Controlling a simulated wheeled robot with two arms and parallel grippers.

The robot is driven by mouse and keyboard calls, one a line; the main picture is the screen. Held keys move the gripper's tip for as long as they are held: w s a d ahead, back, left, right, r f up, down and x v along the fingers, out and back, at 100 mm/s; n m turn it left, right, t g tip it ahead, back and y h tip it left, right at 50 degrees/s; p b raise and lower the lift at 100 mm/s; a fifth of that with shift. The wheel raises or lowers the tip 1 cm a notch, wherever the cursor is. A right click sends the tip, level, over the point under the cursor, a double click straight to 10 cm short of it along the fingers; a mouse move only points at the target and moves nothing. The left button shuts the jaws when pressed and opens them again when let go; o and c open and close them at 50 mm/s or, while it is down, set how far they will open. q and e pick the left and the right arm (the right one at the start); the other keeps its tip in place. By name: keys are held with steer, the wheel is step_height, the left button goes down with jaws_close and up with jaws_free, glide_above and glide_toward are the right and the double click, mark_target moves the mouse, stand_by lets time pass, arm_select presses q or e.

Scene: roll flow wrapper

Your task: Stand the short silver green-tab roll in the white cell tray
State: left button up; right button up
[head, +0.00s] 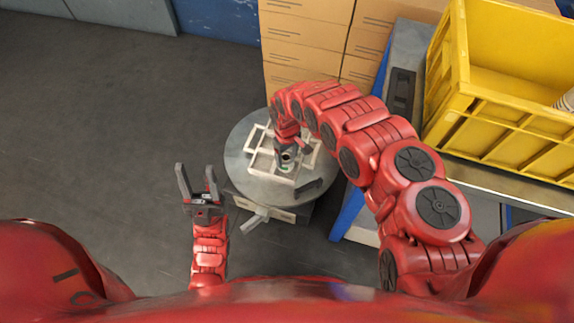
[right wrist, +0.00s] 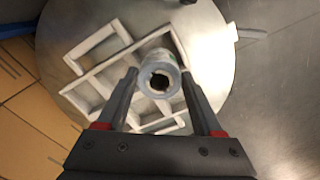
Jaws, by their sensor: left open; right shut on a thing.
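The short silver roll (right wrist: 158,72) has a dark open core and sits between the fingers of my right gripper (right wrist: 160,88), which is shut on it. In the head view a small green patch shows on the roll (head: 284,167) below the gripper. The white cell tray (right wrist: 88,45) lies under the roll on a round grey table; in the head view its rim (head: 262,161) shows beside the gripper. The roll is over the tray's cells; I cannot tell whether its lower end touches the tray. My left gripper (head: 195,168) is open and empty, left of the table.
The round metal table (head: 238,150) has bare room around the tray. A dark object (head: 308,188) lies near its front right edge. Cardboard boxes (head: 305,35) stand behind it. A yellow crate (head: 490,130) is on a bench to the right. Open floor lies left.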

mark_target(287, 162)
step_height(287, 162, down, 4)
steer(key=shift+r+b, duration=0.1)
steer(key=shift+b, duration=0.75)
steer(key=shift+f, duration=0.3)
steer(key=shift+r, duration=0.15)
steer(key=o, duration=1.5)
step_height(287, 162, up, 12)
steer(key=p, duration=0.5)
